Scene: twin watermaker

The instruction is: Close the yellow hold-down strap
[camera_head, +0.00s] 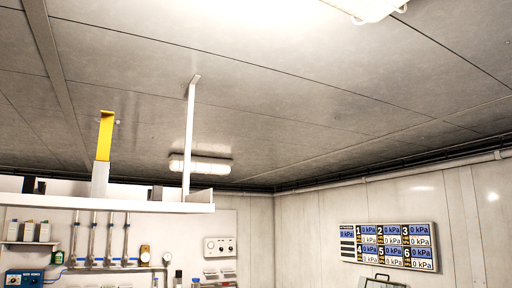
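A yellow strap (106,136) stands upright at the left, above a white block (100,178) on a white shelf-like beam.
The white beam (60,199) runs across the left, with a thin white post (189,140) rising from it. Bottles, pipes and a blue box (25,279) are below. A gauge panel (389,246) hangs on the right wall. Lamps are on the ceiling.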

